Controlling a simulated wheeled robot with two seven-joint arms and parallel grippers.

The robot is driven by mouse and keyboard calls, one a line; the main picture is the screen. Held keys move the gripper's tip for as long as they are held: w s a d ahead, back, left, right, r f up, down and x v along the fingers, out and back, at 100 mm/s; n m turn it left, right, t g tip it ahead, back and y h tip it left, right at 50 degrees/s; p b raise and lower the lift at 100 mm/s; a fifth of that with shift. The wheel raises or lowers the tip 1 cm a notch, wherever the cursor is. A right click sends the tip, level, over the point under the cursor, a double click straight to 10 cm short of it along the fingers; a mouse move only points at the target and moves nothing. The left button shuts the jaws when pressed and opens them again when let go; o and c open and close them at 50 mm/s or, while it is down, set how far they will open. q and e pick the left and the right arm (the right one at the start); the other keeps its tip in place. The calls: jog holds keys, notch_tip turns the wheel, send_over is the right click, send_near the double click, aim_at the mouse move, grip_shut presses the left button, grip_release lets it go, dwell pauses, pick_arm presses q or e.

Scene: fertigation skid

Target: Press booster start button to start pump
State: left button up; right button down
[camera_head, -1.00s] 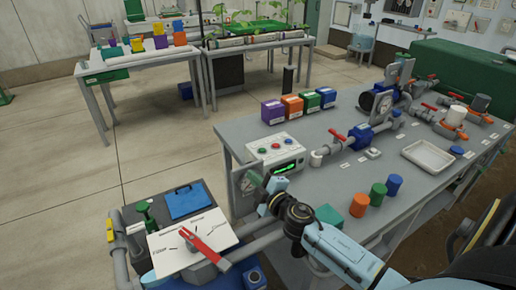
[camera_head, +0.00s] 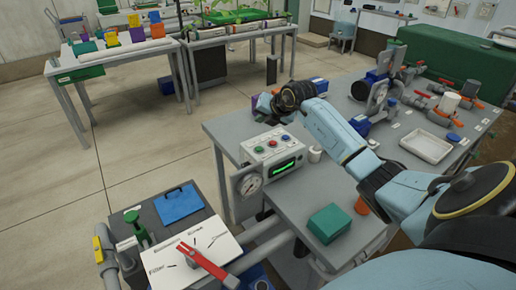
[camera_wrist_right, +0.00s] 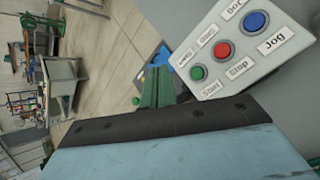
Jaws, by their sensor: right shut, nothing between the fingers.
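The control box (camera_head: 268,160) stands on the grey bench, with a lit green display on its front. Its top carries a green button (camera_head: 259,149), a red button and a blue button. In the right wrist view the green button (camera_wrist_right: 197,72) is labelled Start, the red button (camera_wrist_right: 222,48) Stop and the blue button (camera_wrist_right: 255,20) Jog. My right gripper (camera_head: 270,113) is beyond and above the box, apart from the buttons. Its fingers are shut and empty, seen as a narrow green shape (camera_wrist_right: 157,88) in the wrist view. My left gripper is not in view.
A teal box (camera_head: 328,223) and an orange cylinder (camera_head: 362,206) are near the bench front. A white panel with a red lever (camera_head: 203,263) is at lower left. My right forearm crosses above the bench, hiding part of it.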

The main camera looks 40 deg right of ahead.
aim_at(261, 150)
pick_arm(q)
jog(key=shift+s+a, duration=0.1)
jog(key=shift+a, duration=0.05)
